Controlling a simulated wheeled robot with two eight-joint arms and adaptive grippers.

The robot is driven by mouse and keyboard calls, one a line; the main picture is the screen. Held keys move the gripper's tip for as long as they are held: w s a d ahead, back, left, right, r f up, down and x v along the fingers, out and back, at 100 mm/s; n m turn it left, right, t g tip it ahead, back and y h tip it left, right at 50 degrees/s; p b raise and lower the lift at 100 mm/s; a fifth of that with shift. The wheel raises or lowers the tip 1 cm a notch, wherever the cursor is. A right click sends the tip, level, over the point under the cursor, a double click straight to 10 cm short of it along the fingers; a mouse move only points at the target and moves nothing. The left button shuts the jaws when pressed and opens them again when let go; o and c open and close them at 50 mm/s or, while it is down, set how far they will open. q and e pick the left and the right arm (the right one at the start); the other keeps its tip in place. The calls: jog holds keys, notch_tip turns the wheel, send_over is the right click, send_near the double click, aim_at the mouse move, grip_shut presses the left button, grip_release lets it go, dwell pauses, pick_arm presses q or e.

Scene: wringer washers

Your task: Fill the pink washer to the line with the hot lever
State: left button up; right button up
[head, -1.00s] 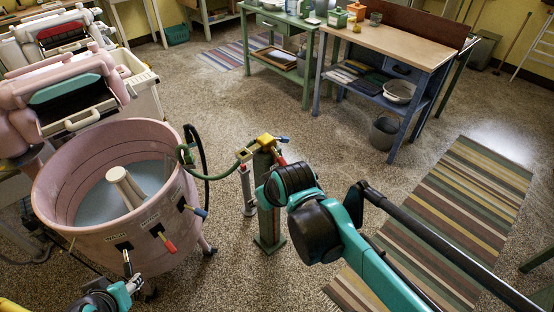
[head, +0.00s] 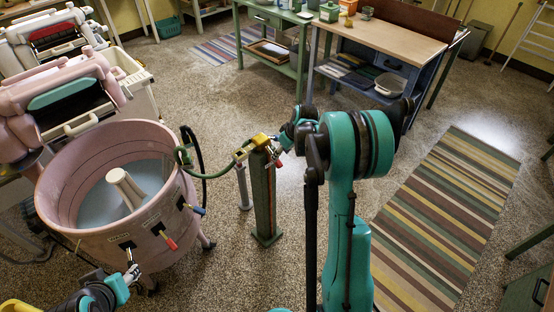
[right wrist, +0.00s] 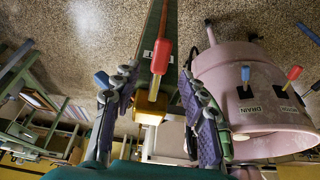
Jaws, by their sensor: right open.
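The pink washer (head: 108,240) stands at left with a pale agitator (head: 124,188) and a grey-blue surface low inside; a line around the inner wall is faint. A green hose (head: 210,171) runs from the yellow tap head (head: 261,140) on a green post (head: 264,200) to its rim. My right gripper (head: 279,152) is at the tap head. In the right wrist view, its open fingers (right wrist: 158,95) stand either side of the red hot lever (right wrist: 160,57), with visible gaps. The blue lever (right wrist: 101,79) is by the left finger. My left gripper (head: 132,274) is near the washer's front; its fingers are unclear.
The washer's front has a red lever (head: 168,240) and a blue lever (head: 198,209). A blue workbench (head: 385,62) and a green table (head: 275,50) stand behind. A striped rug (head: 450,215) lies at right. Open speckled floor surrounds the post.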

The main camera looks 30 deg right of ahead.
jog(key=b+x, duration=0.2)
jog(key=x, duration=0.4)
jog(key=shift+w+f, duration=0.15)
jog(key=shift+f, duration=0.2)
grip_shut()
